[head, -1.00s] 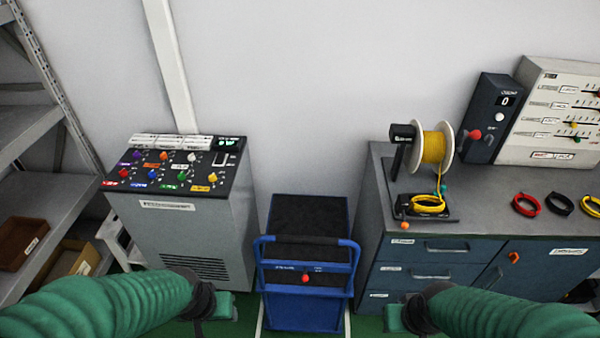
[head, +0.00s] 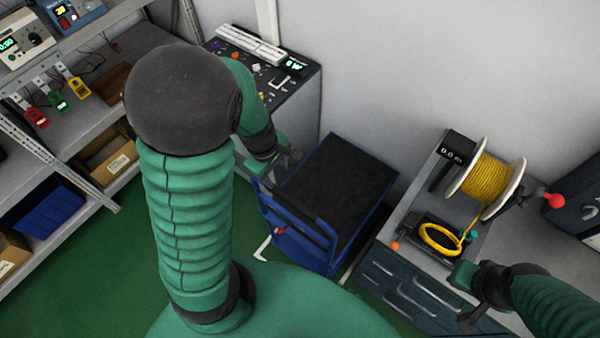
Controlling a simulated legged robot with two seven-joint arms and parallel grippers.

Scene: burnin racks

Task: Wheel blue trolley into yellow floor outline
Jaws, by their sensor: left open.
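The blue trolley (head: 345,185) stands upright on the floor against the back wall, between the grey console and the drawer cabinet. It has a black top, and its blue push handle (head: 318,228) faces me, with a red knob below it. My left gripper (head: 286,160) is open near the trolley's left rear side, above and beyond the handle's left end; I cannot tell whether it touches the trolley. My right gripper (head: 470,305) is over the drawer cabinet, and its jaws are not clear. No yellow floor outline is in view.
The grey console (head: 295,105) stands left of the trolley. The drawer cabinet (head: 420,295), carrying a yellow wire spool (head: 480,185), stands close on its right. Shelving (head: 85,135) with bins lines the left. Green floor (head: 110,255) is open at the lower left.

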